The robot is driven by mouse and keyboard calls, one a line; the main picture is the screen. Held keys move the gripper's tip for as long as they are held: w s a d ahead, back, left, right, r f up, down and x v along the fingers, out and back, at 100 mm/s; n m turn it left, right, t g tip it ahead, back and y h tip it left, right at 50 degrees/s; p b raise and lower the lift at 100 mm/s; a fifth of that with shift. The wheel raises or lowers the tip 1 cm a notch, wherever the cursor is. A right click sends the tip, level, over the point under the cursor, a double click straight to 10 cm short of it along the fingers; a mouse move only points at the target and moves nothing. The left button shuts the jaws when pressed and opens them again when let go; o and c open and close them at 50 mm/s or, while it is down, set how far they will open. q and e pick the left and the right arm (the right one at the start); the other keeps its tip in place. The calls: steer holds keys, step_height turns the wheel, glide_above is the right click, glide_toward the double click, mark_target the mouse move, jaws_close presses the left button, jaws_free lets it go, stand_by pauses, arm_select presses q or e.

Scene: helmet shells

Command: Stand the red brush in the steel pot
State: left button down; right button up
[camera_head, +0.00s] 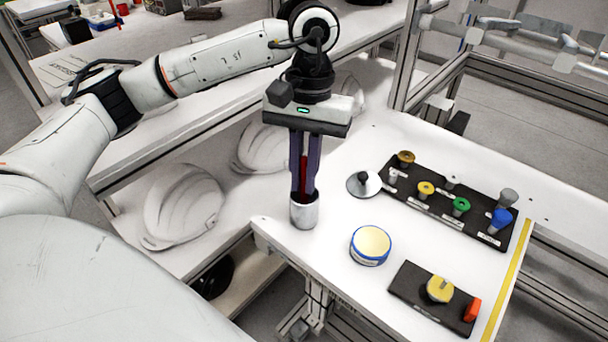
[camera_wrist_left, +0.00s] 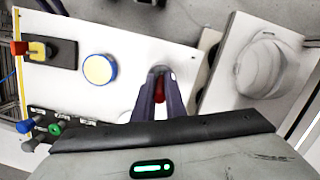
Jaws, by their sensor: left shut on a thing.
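The steel pot (camera_head: 304,212) stands upright near the left corner of the white table. My left gripper (camera_head: 304,190) points straight down over it, its dark fingers reaching to the pot's mouth. The red brush (camera_head: 304,172) shows as a red strip between the fingers, upright, its lower end hidden in or behind the pot's rim. In the left wrist view the fingers (camera_wrist_left: 159,98) close around the red brush (camera_wrist_left: 160,90), with the pot mostly hidden beyond them. I cannot tell whether the brush touches the pot's bottom. My right gripper is in neither view.
A round yellow-topped tin with a blue rim (camera_head: 370,246) stands right of the pot. A grey disc with a dark knob (camera_head: 364,184) lies behind it. A black rack (camera_head: 424,205) of coloured knobs and a black block (camera_head: 420,307) are farther right. White helmet shells (camera_head: 180,205) lie on the left shelf.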

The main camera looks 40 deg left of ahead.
arm_select(q)
steer(key=shift+f, duration=0.4)
steer(key=c, duration=1.8)
jaws_free()
steer(key=shift+w+r, duration=0.1)
steer(key=shift+r, duration=0.25)
steer(key=r, duration=0.4)
steer(key=w+r+p, duration=0.1)
steer(key=r, duration=0.6)
steer(key=shift+w+a+r, duration=0.3)
steer(key=shift+w, duration=0.05)
